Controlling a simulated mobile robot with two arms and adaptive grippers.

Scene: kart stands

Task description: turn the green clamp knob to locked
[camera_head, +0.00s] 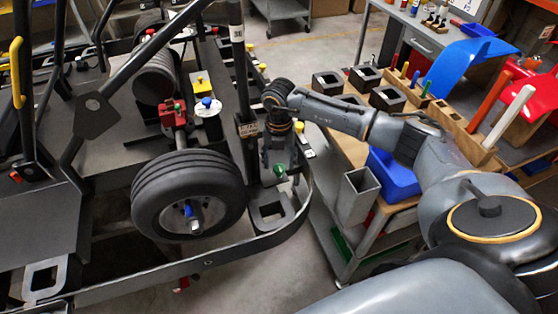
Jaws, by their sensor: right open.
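A green knob (279,169) shows low on the front of the kart stand, just right of the black tyre. My right gripper (280,160) is open and points down right over this knob. Its fingers are at the knob, but I cannot tell whether they touch it. The gripper hides part of the knob's mount, and I cannot read the knob's position. A second, smaller green spot (178,107) shows on a red clamp block (174,117) behind the tyre. My left gripper is out of view.
The tyre (188,193) stands left of my right gripper, beside a dark upright post (241,75). A curved frame rail (235,247) runs in front. A cart with black square holders (388,98), a blue bin (392,177) and a grey box (356,195) stands right, below my arm.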

